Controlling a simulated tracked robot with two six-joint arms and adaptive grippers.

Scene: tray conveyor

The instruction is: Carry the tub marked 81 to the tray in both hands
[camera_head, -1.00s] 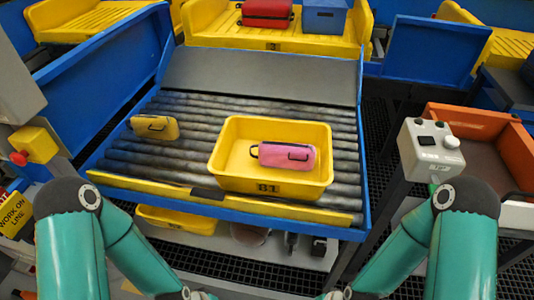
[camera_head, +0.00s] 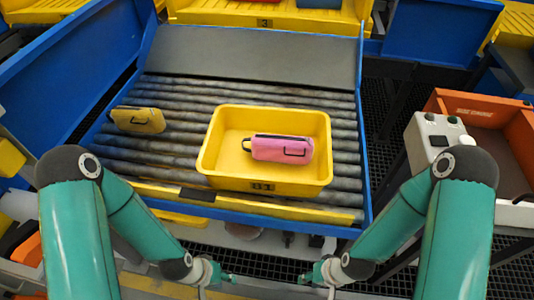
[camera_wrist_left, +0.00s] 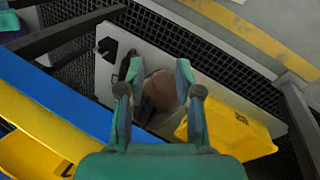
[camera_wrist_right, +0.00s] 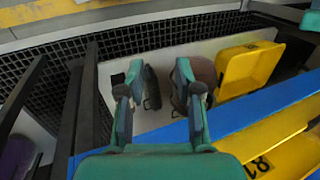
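The yellow tub marked 81 (camera_head: 205,160) stands on the roller table, with a pink case (camera_head: 283,148) lying inside it. Its marked wall also shows in the right wrist view (camera_wrist_right: 300,158), and a yellow piece of it shows in the left wrist view (camera_wrist_left: 28,158). My left gripper (camera_head: 228,278) is open and empty in front of the table's near edge (camera_wrist_left: 153,78). My right gripper (camera_head: 304,278) is open and empty beside it, also apart from the tub (camera_wrist_right: 158,68). A yellow tray marked 3 (camera_head: 262,22) is at the back, cut off by the top edge.
A tan case (camera_head: 137,119) lies on the rollers left of the tub. Blue side rails and a yellow front strip (camera_head: 300,208) border the table. A control box (camera_head: 432,138) and orange bin (camera_head: 480,112) stand at right. Another yellow bin (camera_wrist_right: 240,75) sits on a low shelf.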

